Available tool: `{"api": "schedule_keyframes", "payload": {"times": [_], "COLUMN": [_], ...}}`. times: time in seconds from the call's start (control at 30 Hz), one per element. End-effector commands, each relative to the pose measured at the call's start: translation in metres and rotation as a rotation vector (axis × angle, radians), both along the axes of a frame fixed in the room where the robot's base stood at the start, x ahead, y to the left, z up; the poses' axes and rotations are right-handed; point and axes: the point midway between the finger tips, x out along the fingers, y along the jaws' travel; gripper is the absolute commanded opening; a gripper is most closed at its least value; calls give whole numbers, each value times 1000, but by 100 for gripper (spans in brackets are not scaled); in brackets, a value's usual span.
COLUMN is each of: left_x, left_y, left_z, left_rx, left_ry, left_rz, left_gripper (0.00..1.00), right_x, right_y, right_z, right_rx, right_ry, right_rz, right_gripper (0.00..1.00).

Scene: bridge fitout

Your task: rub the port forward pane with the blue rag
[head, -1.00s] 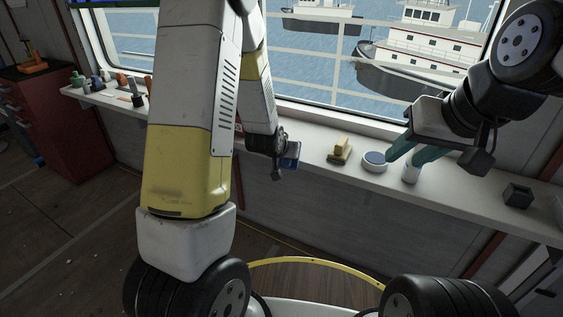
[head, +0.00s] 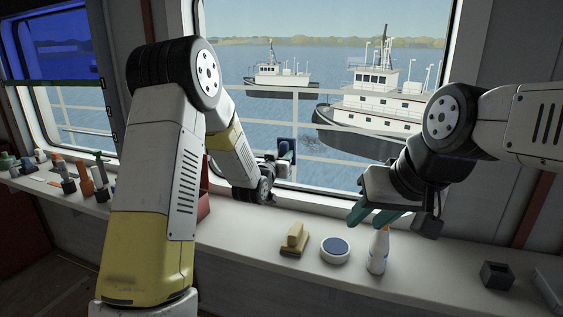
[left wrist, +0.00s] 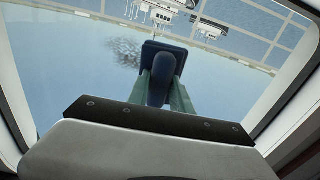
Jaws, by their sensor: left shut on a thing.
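My left gripper (head: 283,160) is raised in front of the large window pane (head: 300,110), above the sill. In the left wrist view its green fingers (left wrist: 163,95) are shut on the blue rag (left wrist: 160,62), a dark blue pad with a rounded grip. The rag also shows in the head view (head: 287,146). A dark speckled smudge (left wrist: 122,50) shows on the pane just left of the rag in the left wrist view. I cannot tell whether the rag touches the glass. My right gripper (head: 372,215) is open and empty above the sill, near a white bottle.

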Motion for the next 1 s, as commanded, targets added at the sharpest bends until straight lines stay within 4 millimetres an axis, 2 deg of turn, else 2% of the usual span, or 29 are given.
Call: {"api": "schedule_keyframes", "payload": {"times": [0.17,0.6,1.0], "left_x": [8,48,57], "left_y": [-2,-15,-18], "left_z": [1,1,0], "left_rx": [-3,-2,-2], "left_ry": [-10,-10,-8], "left_rz": [-1,0,0], "left_gripper": [0,0,0], "right_x": [0,0,0], "right_y": [0,0,0], "right_z": [0,0,0], "right_rx": [0,0,0], "right_ry": [-1,0,0], "right_rz": [0,0,0], "right_gripper": [36,36,36]}}
